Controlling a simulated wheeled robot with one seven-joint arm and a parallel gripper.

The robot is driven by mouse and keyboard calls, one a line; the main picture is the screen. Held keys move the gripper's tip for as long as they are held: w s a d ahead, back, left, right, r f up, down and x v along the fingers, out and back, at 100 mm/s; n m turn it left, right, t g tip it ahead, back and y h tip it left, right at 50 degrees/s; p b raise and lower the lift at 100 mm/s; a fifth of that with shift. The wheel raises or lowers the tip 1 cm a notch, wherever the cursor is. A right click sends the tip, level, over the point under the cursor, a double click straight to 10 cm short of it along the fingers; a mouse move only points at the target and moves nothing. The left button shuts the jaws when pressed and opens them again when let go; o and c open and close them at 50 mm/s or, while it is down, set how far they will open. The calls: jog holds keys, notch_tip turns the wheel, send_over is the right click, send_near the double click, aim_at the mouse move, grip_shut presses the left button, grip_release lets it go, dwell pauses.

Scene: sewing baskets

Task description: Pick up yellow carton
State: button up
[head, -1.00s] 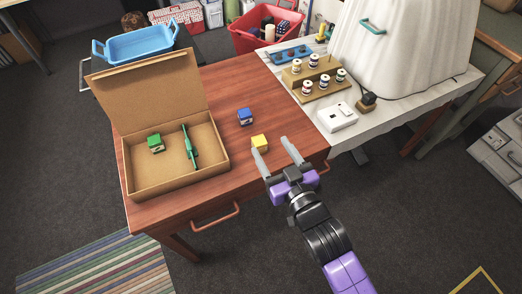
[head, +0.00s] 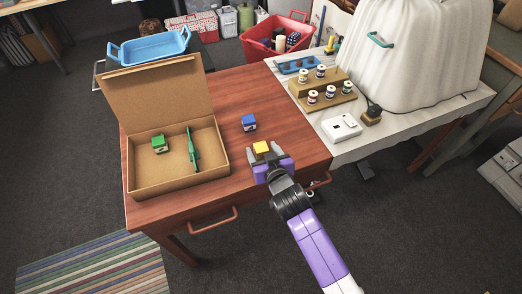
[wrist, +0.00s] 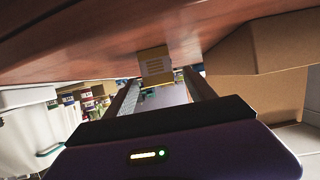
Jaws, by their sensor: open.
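The yellow carton (head: 261,147) stands on the wooden table near its front edge.
A blue carton (head: 249,122) stands behind the yellow one. An open cardboard box (head: 178,193) at left holds a green carton (head: 159,144) and a green tool-like object (head: 193,148). A white table (head: 345,155) with spools and a white device (head: 341,127) adjoins at right.

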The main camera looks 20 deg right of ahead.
jog(key=shift+x, duration=1)
jog(key=c, duration=1.3)
grip_shut()
jog(key=shift+r, duration=0.15)
